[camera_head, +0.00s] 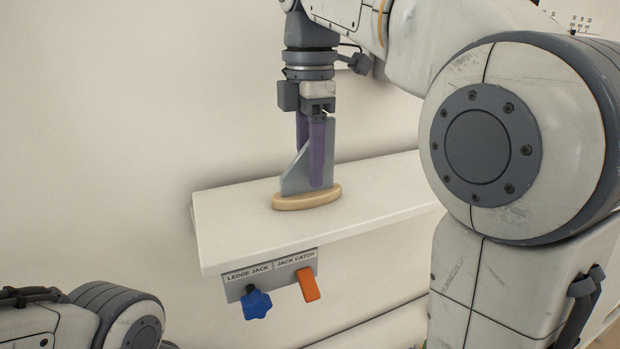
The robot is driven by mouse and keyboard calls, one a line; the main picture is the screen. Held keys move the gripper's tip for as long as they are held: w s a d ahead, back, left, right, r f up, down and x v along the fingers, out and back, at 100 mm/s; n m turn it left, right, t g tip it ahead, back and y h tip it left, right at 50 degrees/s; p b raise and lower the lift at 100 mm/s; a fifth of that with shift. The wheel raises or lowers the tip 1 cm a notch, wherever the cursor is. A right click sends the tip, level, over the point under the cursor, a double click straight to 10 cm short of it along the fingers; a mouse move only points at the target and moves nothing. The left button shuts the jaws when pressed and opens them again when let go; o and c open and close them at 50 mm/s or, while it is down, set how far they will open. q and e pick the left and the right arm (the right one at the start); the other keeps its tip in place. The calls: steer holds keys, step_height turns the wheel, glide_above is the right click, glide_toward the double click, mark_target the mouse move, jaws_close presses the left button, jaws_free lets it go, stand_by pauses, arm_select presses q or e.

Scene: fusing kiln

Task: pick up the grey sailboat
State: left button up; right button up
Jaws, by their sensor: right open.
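The grey sailboat (296,176) stands upright on a white ledge (235,228), with a tan oval base (306,201) under its grey sail. My right gripper (310,182) points straight down over it. Its purple fingers are open and straddle the sail, one in front and one behind to the left. The near finger hides part of the sail, and its tip is just above the base. I cannot tell whether the fingers touch the sail. My left gripper is out of view; only part of my left arm shows at the lower left.
Under the ledge's front edge hangs a grey panel (271,270) labelled LEDGE JACK and JACK CATCH, with a blue knob (257,304) and an orange lever (308,285). A plain wall (110,130) stands behind the ledge. The ledge is bare to the left of the sailboat.

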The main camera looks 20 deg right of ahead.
steer(key=shift+f, duration=0.8)
jaws_close()
steer(key=shift+r, duration=0.1)
stand_by(0.8)
